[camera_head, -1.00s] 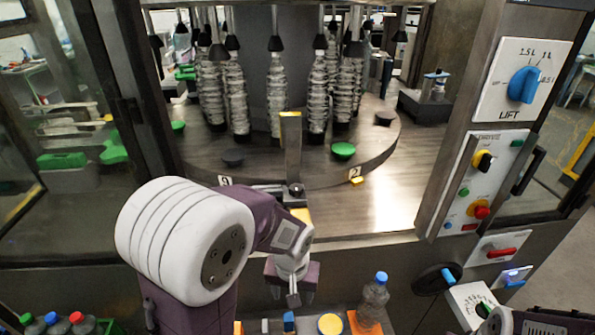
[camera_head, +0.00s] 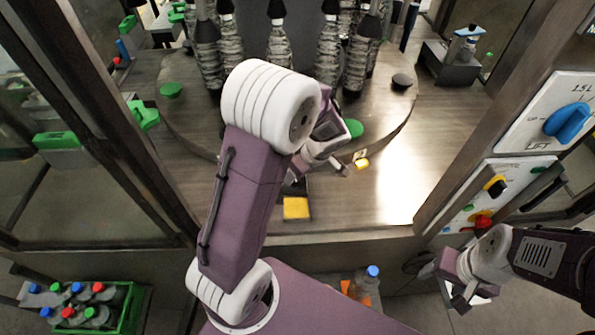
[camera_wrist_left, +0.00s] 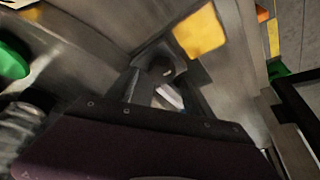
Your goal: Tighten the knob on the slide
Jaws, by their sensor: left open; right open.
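My left gripper (camera_wrist_left: 160,82) is open, with its two fingers pointing at a dark round knob (camera_wrist_left: 163,66) in the left wrist view. The knob appears to lie between or just beyond the fingertips; contact cannot be told. A yellow pad (camera_wrist_left: 200,30) lies close beside the knob; it also shows in the head view (camera_head: 296,208) at the table's front edge. In the head view my left arm hides the knob and most of the slide. My right gripper (camera_head: 464,296) is open and empty at the lower right, below the control panel.
The round machine table (camera_head: 190,125) carries several clear bottles behind my left arm. Green and dark discs lie on it. The panel with the blue lift dial (camera_head: 568,122) stands at right. A green crate (camera_head: 125,310) of bottles is at lower left. Window frames flank the opening.

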